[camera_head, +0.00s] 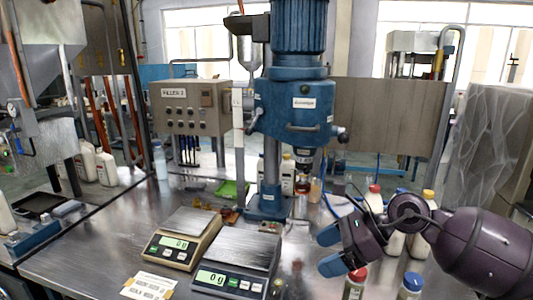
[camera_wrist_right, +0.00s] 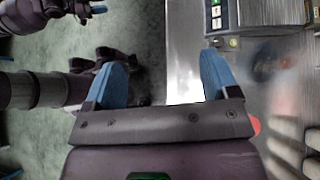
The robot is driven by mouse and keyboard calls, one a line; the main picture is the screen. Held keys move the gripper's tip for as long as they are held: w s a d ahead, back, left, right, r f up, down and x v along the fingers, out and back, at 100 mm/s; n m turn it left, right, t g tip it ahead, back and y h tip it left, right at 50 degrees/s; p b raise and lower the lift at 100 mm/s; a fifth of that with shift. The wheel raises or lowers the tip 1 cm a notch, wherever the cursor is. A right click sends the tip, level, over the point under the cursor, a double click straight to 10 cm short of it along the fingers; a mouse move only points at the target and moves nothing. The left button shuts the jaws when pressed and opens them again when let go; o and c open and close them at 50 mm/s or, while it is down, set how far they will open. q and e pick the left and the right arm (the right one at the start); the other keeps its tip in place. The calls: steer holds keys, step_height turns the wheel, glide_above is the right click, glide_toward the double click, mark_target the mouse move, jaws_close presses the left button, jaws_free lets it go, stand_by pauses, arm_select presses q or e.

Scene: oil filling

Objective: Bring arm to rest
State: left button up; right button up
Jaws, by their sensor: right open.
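My right gripper (camera_head: 329,250) is at the lower right of the head view, its two blue fingertips apart and nothing between them. It hangs over the steel table (camera_head: 310,285), to the right of the front scale. In the right wrist view the open gripper (camera_wrist_right: 164,78) has the table edge and the floor beyond its fingers. My left gripper (camera_wrist_right: 92,10) shows partly at the top left of the wrist view; its opening is unclear. It is outside the head view.
Bottles with red (camera_head: 357,275) and blue (camera_head: 413,281) caps stand close below my right arm, with more behind it. Two scales (camera_head: 180,238) (camera_head: 238,265) sit left of the gripper. The blue filling machine (camera_head: 295,110) stands behind. A paper label (camera_head: 148,287) lies in front.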

steer(key=a+r+m+t+y, duration=0.2)
steer(key=a+r+m+y, duration=0.2)
steer(key=r+m+y, duration=0.3)
steer(key=w+d+f+m+t+h, duration=0.25)
steer(key=m+t, duration=0.35)
steer(key=m, duration=0.4)
steer(key=w+d+f+m+t+h, duration=0.1)
steer(key=d+f+m+t, duration=0.25)
steer(key=m+t, duration=0.5)
steer(key=s+d+f+m+h, duration=0.1)
steer(key=d+f+m+h, duration=0.35)
steer(key=f+m, duration=0.3)
steer(key=s+d+f+m+h, duration=0.25)
steer(key=f+m+h, duration=0.3)
steer(key=m, duration=0.35)
arm_select(q)
steer(key=shift+s+f, duration=0.3)
steer(key=shift+s, duration=0.15)
arm_select(e)
steer(key=s+d+f+m+g+h, duration=0.2)
steer(key=s+d+f+m+g, duration=0.1)
steer(key=s+f, duration=0.7)
steer(key=s+d+f+m+g+h, duration=0.2)
steer(key=s+f+m, duration=0.4)
steer(key=s+f, duration=0.4)
steer(key=shift+s+d+f+g, duration=0.25)
steer(key=shift+s+d+g, duration=0.4)
steer(key=shift+s+d, duration=0.15)
